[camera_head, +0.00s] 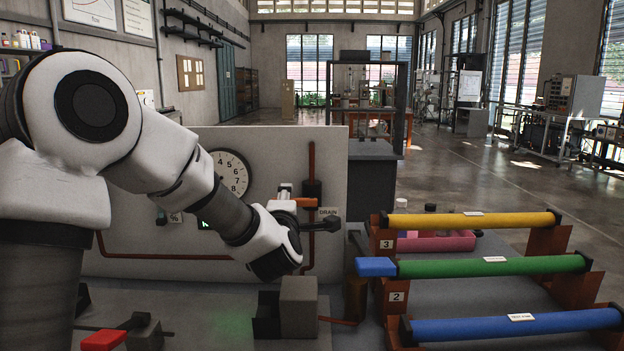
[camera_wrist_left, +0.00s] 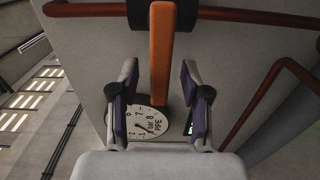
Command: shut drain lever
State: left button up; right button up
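The drain lever is an orange bar (camera_wrist_left: 161,60) fixed to a dark valve body on a red pipe, and it lies across that pipe. In the head view the lever (camera_head: 286,187) shows only in part behind my left gripper, beside the DRAIN label (camera_head: 329,211). My left gripper (camera_head: 300,207) is at the lever. In the left wrist view its two fingers (camera_wrist_left: 161,78) are spread, one on each side of the lever, with a gap on both sides. The lever's free end lies between the fingers. My right gripper is not in view.
A round gauge (camera_head: 231,172) is on the grey panel (camera_head: 170,260). A grey block (camera_head: 298,305) stands on the bench below the gripper.

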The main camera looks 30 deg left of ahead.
pick_arm(q)
jog(key=shift+s, duration=0.1)
jog(key=b+v, duration=0.2)
jog(key=v, duration=0.5)
dwell(0.4)
